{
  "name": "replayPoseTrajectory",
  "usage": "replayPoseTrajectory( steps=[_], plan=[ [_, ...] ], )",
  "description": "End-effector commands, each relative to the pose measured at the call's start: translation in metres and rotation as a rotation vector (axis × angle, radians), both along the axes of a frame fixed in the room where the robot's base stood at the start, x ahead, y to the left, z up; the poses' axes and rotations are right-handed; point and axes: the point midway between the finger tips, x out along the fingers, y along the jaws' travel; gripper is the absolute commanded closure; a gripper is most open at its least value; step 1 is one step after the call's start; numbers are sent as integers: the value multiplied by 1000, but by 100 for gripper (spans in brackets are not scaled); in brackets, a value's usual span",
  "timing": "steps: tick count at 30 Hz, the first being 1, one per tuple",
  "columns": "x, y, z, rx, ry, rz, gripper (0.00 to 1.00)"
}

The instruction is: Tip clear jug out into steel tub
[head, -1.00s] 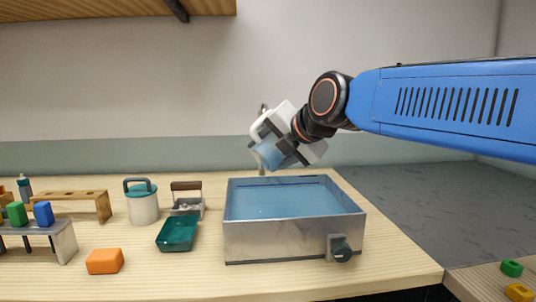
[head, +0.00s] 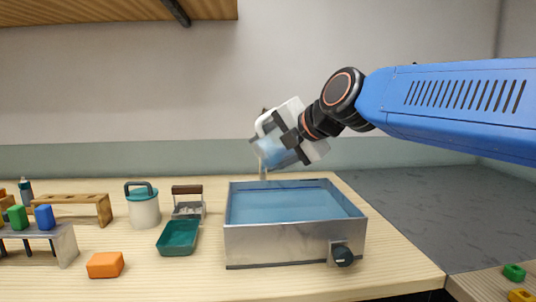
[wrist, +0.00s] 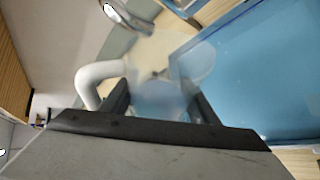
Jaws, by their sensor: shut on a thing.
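The clear jug (head: 270,150), with a white handle and blue-tinted contents, is held tilted in the air above the back of the steel tub (head: 290,243). My gripper (head: 291,140) is shut on the jug from the right. In the wrist view the jug (wrist: 200,62) shows as a see-through blur beyond the fingers, with its white handle (wrist: 92,80) at the left. The tub holds blue liquid and has a dark knob on its front. I cannot make out a pour stream.
A metal tap (head: 263,172) rises behind the tub. Left of the tub are a teal tray (head: 178,238), an orange block (head: 105,265), a teal-lidded canister (head: 143,208), a dark-handled metal item (head: 188,203) and racks. Bare wood lies in front.

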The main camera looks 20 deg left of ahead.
Motion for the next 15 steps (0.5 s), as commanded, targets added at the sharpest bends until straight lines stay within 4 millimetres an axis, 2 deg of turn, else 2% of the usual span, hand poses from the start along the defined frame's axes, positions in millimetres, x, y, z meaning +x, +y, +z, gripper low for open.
replayPoseTrajectory(
  steps=[15],
  plan=[
    [1,0,4,30,40,-1,82]
  ],
)
